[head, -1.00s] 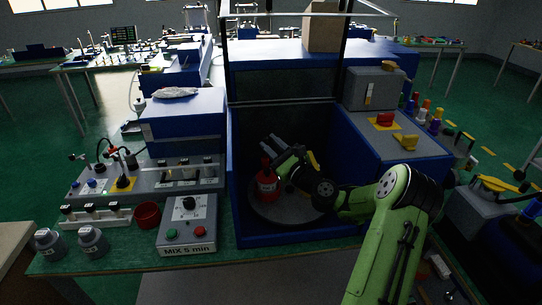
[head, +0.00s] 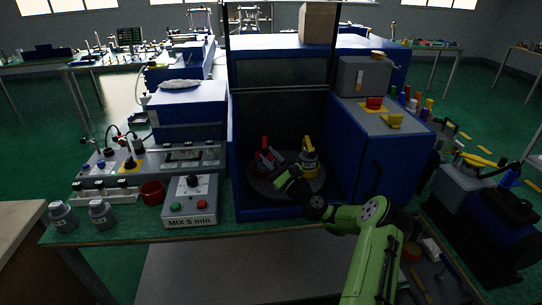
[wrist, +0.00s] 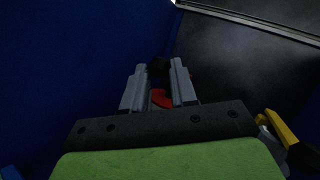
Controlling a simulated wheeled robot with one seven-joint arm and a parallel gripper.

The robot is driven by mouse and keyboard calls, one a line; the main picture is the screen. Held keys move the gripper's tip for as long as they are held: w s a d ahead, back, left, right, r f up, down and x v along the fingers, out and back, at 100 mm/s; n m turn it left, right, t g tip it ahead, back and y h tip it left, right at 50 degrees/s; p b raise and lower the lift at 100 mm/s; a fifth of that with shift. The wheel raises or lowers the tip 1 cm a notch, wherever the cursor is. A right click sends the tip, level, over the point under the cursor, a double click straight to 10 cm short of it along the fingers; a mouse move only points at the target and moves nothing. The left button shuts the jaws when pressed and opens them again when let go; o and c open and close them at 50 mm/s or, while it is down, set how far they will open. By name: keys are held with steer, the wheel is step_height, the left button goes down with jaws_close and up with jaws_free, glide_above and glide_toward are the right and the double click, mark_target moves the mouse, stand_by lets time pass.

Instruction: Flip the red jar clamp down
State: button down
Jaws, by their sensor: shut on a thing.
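The red jar clamp (head: 265,142) is at the left of the round turntable (head: 284,190) inside the blue cabinet. Some of its red shows upright behind my fingers, and its jar is mostly hidden. My gripper (head: 266,158) reaches in from the front right and is shut on the red clamp. In the wrist view my gripper (wrist: 158,78) has a dark piece between its fingertips, with a red part (wrist: 161,98) of the clamp lower between the fingers. I cannot tell the clamp's exact angle.
A second jar with a yellow clamp (head: 308,145) stands close to the right of my gripper. The blue cabinet wall (head: 370,160) bounds the right side. The raised dark door (head: 284,72) is above. A MIX 5 min control box (head: 190,203) stands at the front left.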

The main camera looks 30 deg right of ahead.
steer(key=shift+d+f, duration=0.25)
steer(key=shift+f, duration=0.3)
steer(key=shift+h, duration=0.4)
steer(key=c, duration=0.9)
jaws_free()
steer(key=shift+d, duration=0.2)
steer(key=shift+a, duration=0.1)
steer(key=p+v, duration=0.2)
steer(key=v, duration=1.3)
steer(key=shift+s, duration=0.35)
